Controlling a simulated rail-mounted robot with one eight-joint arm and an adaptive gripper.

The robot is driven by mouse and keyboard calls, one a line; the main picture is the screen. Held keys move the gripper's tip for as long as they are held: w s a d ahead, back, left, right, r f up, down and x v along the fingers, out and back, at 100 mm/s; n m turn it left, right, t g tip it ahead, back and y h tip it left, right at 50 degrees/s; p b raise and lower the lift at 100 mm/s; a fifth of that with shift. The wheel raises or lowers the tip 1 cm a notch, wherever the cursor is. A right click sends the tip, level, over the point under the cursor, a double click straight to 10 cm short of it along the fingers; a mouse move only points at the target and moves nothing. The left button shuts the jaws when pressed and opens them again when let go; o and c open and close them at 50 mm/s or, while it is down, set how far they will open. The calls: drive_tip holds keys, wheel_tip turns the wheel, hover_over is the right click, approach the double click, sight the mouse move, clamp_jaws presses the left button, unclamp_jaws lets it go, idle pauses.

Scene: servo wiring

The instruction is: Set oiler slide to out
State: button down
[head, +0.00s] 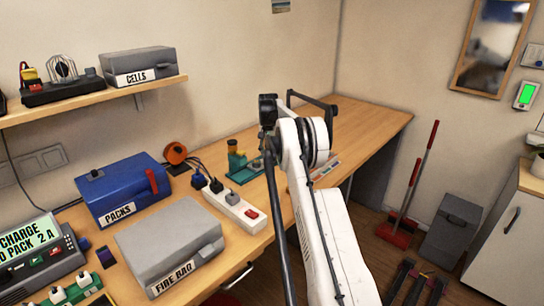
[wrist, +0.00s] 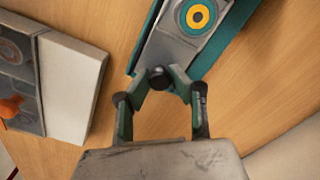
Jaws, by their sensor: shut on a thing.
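In the head view the teal oiler base (head: 243,176) lies on the bench and carries a green upright body (head: 236,157). My gripper (wrist: 161,84) is at the near end of the slide. Its fingers are closed on a small dark round knob (wrist: 160,74) there. In the head view my arm hides most of the gripper and the knob.
A flat white-and-grey panel (wrist: 75,85) with an orange part lies left of the oiler in the wrist view. A white power strip (head: 235,208), the grey FIRE BAG box (head: 165,240) and the blue PACKS box (head: 122,185) stand nearby. The far bench (head: 365,120) is clear.

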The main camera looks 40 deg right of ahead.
drive_tip(key=shift+d+r, duration=0.1)
drive_tip(key=shift+d, duration=0.05)
drive_tip(key=c, duration=1.5)
unclamp_jaws()
drive_tip(key=shift+d, duration=0.15)
drive_tip(key=shift+c, duration=0.2)
wheel_tip(320, 180, up, 12)
